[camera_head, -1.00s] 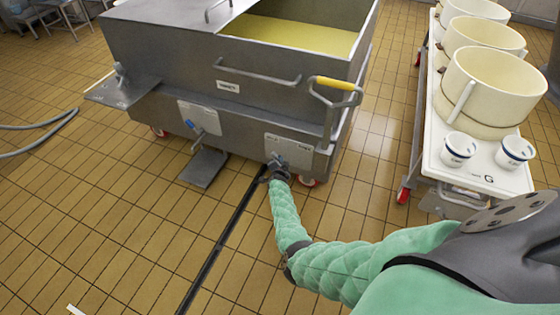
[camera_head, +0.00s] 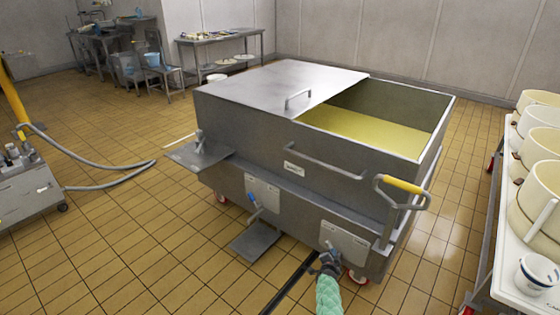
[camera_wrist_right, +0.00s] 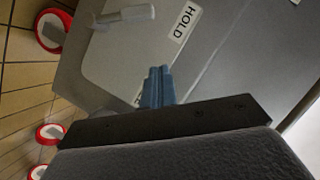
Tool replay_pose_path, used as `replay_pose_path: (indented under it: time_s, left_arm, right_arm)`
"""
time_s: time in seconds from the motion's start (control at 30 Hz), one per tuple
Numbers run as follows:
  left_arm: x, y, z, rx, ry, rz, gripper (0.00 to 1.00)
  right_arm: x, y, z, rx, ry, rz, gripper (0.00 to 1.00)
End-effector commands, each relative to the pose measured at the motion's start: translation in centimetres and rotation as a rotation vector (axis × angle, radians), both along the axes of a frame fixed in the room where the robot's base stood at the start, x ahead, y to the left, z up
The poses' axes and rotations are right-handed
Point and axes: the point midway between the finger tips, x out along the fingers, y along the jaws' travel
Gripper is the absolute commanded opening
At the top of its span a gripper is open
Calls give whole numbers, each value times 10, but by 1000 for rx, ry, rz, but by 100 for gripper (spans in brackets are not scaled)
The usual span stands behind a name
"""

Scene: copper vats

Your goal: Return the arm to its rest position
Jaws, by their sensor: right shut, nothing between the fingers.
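My right gripper (camera_head: 329,259) is at the end of my green-sleeved arm, low in the head view, close to the lower front plate (camera_head: 347,244) of the steel vat (camera_head: 225,110). In the right wrist view its two blue-grey fingers (camera_wrist_right: 157,87) lie side by side, shut with nothing between them. A pale lever (camera_wrist_right: 125,16) on a plate marked HOLD shows beyond the fingers. I cannot tell whether the fingers touch the plate. My left gripper is not in view.
The vat holds yellow liquid (camera_head: 350,126); a yellow-gripped handle (camera_head: 403,186) juts from its front right. A pedal plate (camera_head: 255,242) is low at its front. A bench of cream pots (camera_head: 541,192) stands right. A grey hose (camera_head: 110,183) lies left. Floor front left is clear.

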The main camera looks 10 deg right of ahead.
Motion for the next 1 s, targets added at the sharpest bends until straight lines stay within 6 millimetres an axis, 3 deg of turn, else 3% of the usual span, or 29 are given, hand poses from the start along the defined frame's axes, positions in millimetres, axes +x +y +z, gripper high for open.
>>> replay_pose_path:
  time_s: [0.17, 0.3, 0.47, 0.57, 0.67, 0.8, 0.87, 1.0]
  left_arm:
    - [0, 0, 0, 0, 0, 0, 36]
    - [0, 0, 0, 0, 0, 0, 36]
    - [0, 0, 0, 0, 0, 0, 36]
    - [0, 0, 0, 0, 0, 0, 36]
    - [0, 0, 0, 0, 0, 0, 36]
    - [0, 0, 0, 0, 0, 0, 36]
    - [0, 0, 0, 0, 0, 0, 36]
    - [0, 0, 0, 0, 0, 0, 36]
  right_arm:
    - [2, 12, -11, 34, 53, 64, 0]
    - [5, 35, -28, 87, 150, 188, 0]
    - [16, 46, -12, 110, 233, 335, 0]
    - [27, 52, 16, 98, 278, 435, 0]
    - [39, 58, 57, 63, 324, 544, 0]
    - [47, 67, 128, -20, 399, 687, 0]
    - [40, 72, 154, -63, 443, 743, 0]
    - [4, 86, 201, -167, 565, 853, 0]
